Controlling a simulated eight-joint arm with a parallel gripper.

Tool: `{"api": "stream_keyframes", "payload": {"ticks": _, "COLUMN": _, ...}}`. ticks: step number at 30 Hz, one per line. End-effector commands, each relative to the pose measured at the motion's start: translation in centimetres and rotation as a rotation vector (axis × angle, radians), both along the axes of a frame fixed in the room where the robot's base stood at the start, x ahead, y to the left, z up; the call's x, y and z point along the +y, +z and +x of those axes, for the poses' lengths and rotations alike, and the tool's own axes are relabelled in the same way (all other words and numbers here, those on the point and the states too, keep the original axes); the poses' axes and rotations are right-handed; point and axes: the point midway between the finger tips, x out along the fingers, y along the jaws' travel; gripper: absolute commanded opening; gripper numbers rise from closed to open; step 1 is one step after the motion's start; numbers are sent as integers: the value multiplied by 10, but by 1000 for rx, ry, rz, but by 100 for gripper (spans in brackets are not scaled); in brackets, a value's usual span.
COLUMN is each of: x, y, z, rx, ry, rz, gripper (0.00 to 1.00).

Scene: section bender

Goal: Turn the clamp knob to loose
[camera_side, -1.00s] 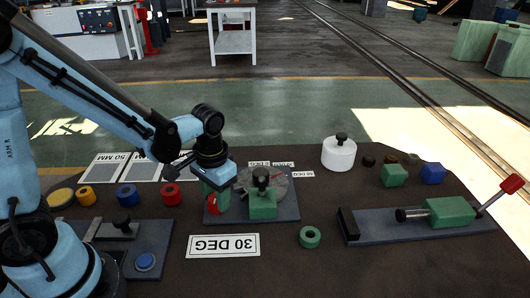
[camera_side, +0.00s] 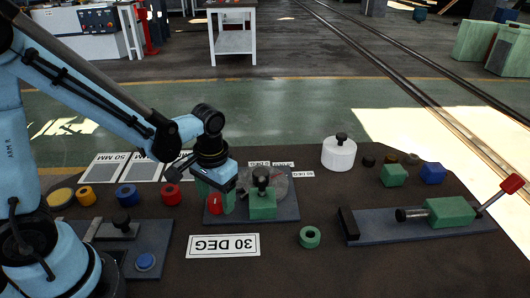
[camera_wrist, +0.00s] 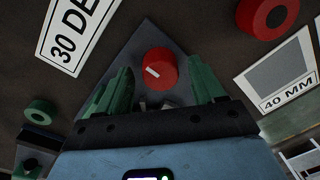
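A red round knob (camera_wrist: 159,69) with a white pointer line stands on the grey base plate (camera_wrist: 150,40) in the wrist view. In the side view the red knob (camera_side: 215,204) shows low at the left of the same plate, partly covered by my gripper. My gripper (camera_wrist: 161,82) is open, with one green finger on each side of the knob and visible gaps between. In the side view my gripper (camera_side: 215,190) hangs low over it. A green block (camera_side: 263,206) with a black knob (camera_side: 261,178) stands to the right, before a grey disc (camera_side: 279,186).
A 30 DEG card (camera_side: 223,245) lies in front of the plate. A green ring (camera_side: 310,237) lies to its right. A red ring (camera_side: 171,194) and other coloured rings lie at the left. A lever clamp (camera_side: 450,212) is at the right.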

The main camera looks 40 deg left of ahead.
Motion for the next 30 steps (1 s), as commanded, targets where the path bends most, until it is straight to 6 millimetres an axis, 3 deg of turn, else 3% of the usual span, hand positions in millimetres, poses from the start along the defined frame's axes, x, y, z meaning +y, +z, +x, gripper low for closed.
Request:
{"api": "stream_keyframes", "payload": {"ticks": 11, "x": 0, "y": 6, "z": 0, "rx": 0, "ry": -1, "rz": 0, "gripper": 68}}
{"api": "stream_keyframes", "payload": {"ticks": 30, "x": -4, "y": 90, "z": 0, "rx": 0, "ry": -1, "rz": 0, "gripper": 68}}
